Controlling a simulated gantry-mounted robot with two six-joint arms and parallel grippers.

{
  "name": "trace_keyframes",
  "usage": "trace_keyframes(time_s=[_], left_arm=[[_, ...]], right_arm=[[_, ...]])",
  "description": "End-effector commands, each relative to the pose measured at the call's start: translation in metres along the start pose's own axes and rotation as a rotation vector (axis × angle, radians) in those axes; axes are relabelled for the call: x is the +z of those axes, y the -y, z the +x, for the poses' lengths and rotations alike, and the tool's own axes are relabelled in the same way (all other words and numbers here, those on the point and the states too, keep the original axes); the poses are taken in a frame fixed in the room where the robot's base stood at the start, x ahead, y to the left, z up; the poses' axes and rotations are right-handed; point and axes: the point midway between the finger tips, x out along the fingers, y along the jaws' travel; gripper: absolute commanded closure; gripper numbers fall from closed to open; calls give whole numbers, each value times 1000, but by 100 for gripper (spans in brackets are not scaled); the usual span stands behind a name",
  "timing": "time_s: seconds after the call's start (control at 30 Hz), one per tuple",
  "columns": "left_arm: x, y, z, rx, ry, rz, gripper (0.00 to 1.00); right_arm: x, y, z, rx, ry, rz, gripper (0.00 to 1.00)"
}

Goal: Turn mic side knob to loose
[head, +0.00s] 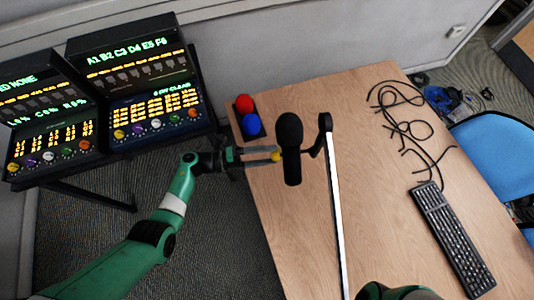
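The black microphone (289,135) hangs on a boom arm (333,190) over the table's left part. A small yellow knob (275,156) sits on the mic's left side. My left gripper (270,156) reaches in from the left, with its fingers pointing right at the knob. The fingers are apart, one above and one below the knob's level, with their tips at the knob. I cannot tell whether they press on it. The knob's turn position is too small to read. Only a piece of my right arm shows at the bottom edge; its gripper is out of view.
Two lit control panels (150,100) stand at the left. A blue chair (500,150) is at the right.

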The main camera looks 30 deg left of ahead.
Motion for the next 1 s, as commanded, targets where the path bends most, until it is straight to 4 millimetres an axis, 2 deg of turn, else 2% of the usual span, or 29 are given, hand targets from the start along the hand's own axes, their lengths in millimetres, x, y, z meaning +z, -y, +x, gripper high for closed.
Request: trace_keyframes(time_s=[0.17,0.27,0.6,0.7,0.83,1.0], left_arm=[[0,0,-2,0,1,0,30],[1,0,-11,-1,3,-1,30],[1,0,-88,-1,6,1,30],[1,0,-104,-1,4,0,30],[0,0,-115,0,1,-1,30],[0,0,-117,0,0,-1,30]], right_arm=[[0,0,0,0,0,0,50],[-2,0,2,0,0,0,50],[-5,0,6,0,0,0,50],[-5,0,5,0,0,0,50],[-4,0,5,0,0,0,50],[-4,0,5,0,0,0,50]])
